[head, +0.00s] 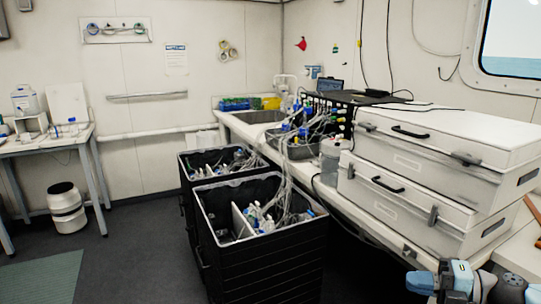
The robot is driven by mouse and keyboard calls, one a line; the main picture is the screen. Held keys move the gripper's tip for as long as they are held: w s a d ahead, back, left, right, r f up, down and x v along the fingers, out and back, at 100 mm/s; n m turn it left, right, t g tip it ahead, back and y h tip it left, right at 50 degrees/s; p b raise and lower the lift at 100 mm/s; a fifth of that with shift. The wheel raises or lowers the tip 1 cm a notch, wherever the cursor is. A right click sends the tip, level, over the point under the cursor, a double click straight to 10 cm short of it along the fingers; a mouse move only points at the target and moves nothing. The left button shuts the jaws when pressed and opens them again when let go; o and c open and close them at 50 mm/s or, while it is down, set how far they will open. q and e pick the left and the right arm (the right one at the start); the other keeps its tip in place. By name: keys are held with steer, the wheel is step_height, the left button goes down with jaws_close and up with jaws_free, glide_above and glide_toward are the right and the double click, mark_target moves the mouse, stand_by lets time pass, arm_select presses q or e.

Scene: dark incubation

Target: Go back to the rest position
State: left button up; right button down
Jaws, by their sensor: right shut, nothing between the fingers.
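My right gripper (420,283) shows at the bottom right corner, at the end of my blue and grey arm. It is shut and appears to hold nothing. It is in front of the bench's near edge, below the stacked white cases. My left gripper is not in view.
Two black crates (262,272) with tubing and bottles stand on the floor beside the bench (330,197). White cases (410,190) are stacked on it at right. A small table (60,143) and a white bucket (67,208) are at left.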

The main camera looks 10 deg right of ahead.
steer(key=s+a+f+m+t+h, duration=0.1)
steer(key=s+a+f+m+h, duration=0.25)
steer(key=f+m, duration=0.45)
steer(key=s+a+f+m+t+h, duration=0.25)
steer(key=a+f+m, duration=0.25)
steer(key=f+m, duration=0.25)
steer(key=s+a+f+m+t+h, duration=0.1)
steer(key=s+a+f+m+h, duration=0.3)
steer(key=f+m, duration=0.4)
steer(key=s+a+f+m+g, duration=0.3)
steer(key=s+a+f, duration=0.2)
steer(key=a, duration=0.2)
arm_select(q)
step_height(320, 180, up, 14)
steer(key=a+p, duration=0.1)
steer(key=p, duration=1.7)
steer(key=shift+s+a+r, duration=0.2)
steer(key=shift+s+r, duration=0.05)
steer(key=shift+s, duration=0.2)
arm_select(e)
step_height(320, 180, up, 15)
steer(key=d, duration=0.1)
steer(key=shift+s+d+n, duration=0.35)
steer(key=shift+s+d, duration=0.05)
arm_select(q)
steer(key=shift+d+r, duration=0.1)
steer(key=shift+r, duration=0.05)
